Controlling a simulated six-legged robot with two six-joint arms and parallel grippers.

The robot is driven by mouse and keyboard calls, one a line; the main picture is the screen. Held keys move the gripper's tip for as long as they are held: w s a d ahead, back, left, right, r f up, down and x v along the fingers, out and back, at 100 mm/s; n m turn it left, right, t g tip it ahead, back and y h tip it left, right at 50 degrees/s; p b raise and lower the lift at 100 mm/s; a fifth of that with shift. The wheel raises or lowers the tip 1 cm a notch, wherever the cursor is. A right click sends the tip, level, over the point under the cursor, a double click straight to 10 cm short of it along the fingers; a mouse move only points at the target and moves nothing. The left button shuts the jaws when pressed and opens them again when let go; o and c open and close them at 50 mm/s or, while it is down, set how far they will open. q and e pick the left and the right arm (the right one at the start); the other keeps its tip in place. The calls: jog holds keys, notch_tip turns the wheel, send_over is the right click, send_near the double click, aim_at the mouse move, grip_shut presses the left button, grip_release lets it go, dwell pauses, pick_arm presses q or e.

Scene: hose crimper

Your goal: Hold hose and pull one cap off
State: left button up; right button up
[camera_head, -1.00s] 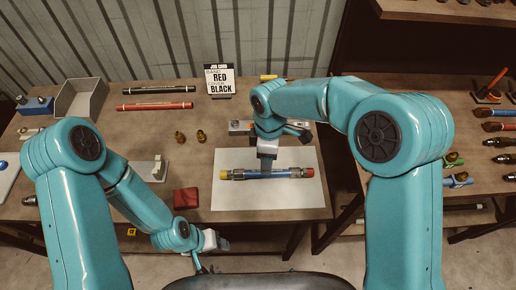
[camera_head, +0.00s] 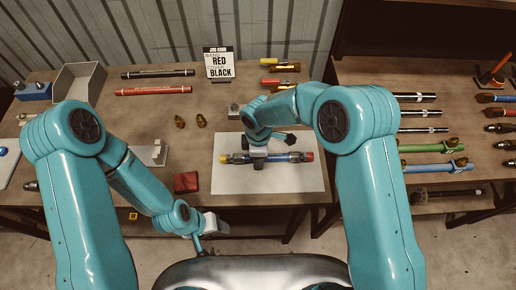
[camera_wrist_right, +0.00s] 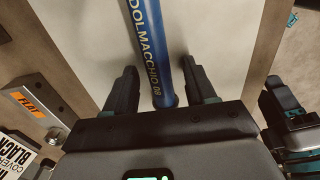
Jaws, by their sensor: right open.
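The blue hose (camera_head: 272,158) lies on the white mat (camera_head: 285,182), with a yellow cap (camera_head: 223,158) at its left end and a red cap (camera_head: 309,156) at its right end. Metal fittings sit beside both caps. My right gripper (camera_head: 257,158) is down over the hose, left of its middle, and hides part of it. In the right wrist view the blue hose (camera_wrist_right: 148,55) runs between the fingers of the open right gripper (camera_wrist_right: 158,72), with gaps on both sides. My left gripper (camera_head: 203,246) hangs in front of the table edge, away from the hose; its jaw opening is unclear.
A job card (camera_head: 219,63) reading red and black stands at the back. A red block (camera_head: 186,182), two brass fittings (camera_head: 190,121) and a grey bin (camera_head: 79,82) are on the table. Other hoses (camera_head: 432,148) lie on the right table, beyond a gap.

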grip_shut()
dwell(0.8)
